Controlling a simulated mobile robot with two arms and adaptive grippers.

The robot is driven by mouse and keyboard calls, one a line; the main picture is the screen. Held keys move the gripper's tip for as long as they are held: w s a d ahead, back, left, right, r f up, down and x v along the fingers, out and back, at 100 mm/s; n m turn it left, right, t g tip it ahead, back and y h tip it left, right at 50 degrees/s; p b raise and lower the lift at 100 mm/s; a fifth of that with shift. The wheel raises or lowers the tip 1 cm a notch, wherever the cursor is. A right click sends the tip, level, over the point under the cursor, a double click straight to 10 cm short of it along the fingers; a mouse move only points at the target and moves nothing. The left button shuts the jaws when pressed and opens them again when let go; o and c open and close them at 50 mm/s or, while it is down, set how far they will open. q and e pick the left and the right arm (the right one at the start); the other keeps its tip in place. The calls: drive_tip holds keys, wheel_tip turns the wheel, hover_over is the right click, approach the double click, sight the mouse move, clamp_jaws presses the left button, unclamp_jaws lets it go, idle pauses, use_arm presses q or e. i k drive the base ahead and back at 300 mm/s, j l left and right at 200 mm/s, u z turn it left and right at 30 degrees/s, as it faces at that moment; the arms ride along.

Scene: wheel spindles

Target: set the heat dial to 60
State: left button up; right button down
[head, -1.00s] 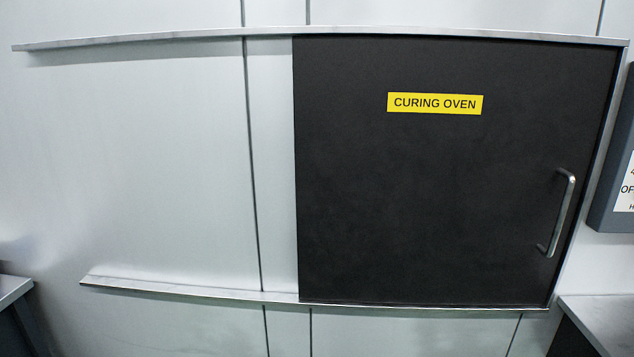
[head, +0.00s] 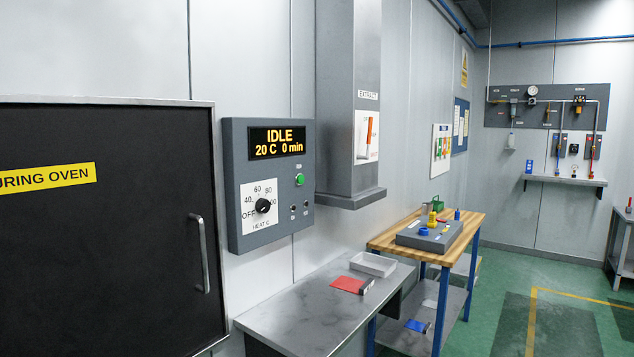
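The heat dial (head: 263,205) is a black round knob on a white plate marked OFF, 40, 60, 80 and a partly hidden 100. Its white pointer mark seems to aim left toward OFF, but it is small. The dial sits on the grey control panel (head: 240,140) on the wall, right of the oven door. The panel's display (head: 277,142) reads IDLE, 20 C, 0 min. A green button (head: 300,180) and small switches sit right of the dial. Neither of my grippers is in view.
The black curing oven door (head: 90,240) with its handle (head: 203,252) is at left, shown in part. A grey bench (head: 300,307) with a white tray (head: 373,264) stands below the panel. A grey extract duct (head: 335,90) juts out to its right. Green floor is open at right.

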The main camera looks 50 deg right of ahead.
sight(263, 205)
drive_tip(key=z, duration=1.3)
